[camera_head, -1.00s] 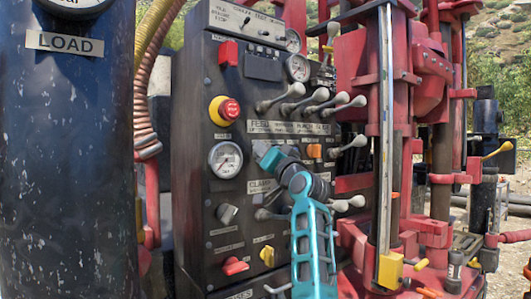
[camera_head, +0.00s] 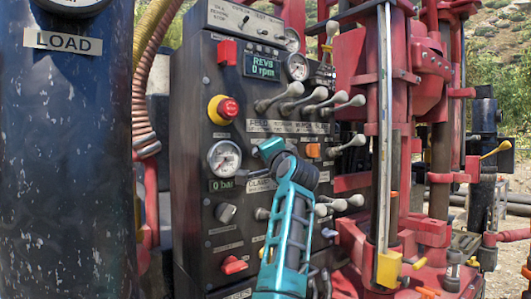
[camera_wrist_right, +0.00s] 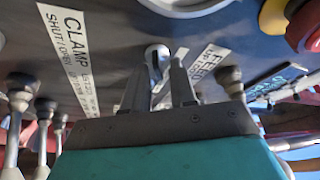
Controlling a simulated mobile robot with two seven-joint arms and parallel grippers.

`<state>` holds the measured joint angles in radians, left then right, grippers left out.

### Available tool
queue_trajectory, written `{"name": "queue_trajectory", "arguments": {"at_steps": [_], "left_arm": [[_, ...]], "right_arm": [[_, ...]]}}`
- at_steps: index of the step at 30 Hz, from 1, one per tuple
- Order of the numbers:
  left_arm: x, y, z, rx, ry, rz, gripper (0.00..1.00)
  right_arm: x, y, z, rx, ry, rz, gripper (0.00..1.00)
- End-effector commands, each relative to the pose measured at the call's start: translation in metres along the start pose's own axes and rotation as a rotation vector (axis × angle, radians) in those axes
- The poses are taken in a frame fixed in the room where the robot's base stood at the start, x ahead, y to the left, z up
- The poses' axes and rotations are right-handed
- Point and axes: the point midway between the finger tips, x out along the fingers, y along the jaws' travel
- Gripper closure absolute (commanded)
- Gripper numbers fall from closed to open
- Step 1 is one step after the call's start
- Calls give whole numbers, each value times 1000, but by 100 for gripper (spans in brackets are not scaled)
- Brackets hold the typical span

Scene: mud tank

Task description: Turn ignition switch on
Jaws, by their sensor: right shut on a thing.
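A black control panel (camera_head: 200,130) carries switches, gauges, knobs and levers. My right gripper (camera_head: 243,177) is at the middle of the panel, just right of the pressure gauge, with its teal arm coming up from below. In the right wrist view its two grey fingers (camera_wrist_right: 158,82) are shut around a small pale, round-topped switch (camera_wrist_right: 157,54) with a dark slot, between the CLAMP and FEED labels. I take this to be the ignition switch; its label is not readable. My left gripper is not in view.
A lit display (camera_head: 262,66) reads REVS 0 rpm, and a smaller one (camera_head: 221,185) reads 0 bar. A red emergency stop button (camera_head: 224,110) and several grey-knobbed levers (camera_head: 318,96) stand out close to my right gripper. Red machinery (camera_head: 408,130) fills the right side.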

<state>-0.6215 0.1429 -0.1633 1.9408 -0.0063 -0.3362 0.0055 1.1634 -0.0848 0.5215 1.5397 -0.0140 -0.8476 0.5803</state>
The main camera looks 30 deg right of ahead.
Motion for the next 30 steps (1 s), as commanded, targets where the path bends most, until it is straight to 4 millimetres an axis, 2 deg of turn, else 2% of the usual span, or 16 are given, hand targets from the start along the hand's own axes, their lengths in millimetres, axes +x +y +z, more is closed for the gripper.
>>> {"name": "queue_trajectory", "arguments": {"at_steps": [11, 12, 13, 23, 26, 30], "left_arm": [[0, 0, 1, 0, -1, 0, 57], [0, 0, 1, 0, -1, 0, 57], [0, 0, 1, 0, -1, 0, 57], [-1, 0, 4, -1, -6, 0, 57], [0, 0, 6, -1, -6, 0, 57], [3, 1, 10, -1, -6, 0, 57]], "right_arm": [[0, 2, 2, 5, -6, 6, 100], [0, 2, 2, 5, -6, 6, 72], [0, 2, 2, 5, -6, 6, 69], [-2, 1, 1, 4, -2, 3, 68], [-10, 2, 1, 3, -1, 2, 68], [-30, 2, 2, 4, 0, 1, 68]]}}
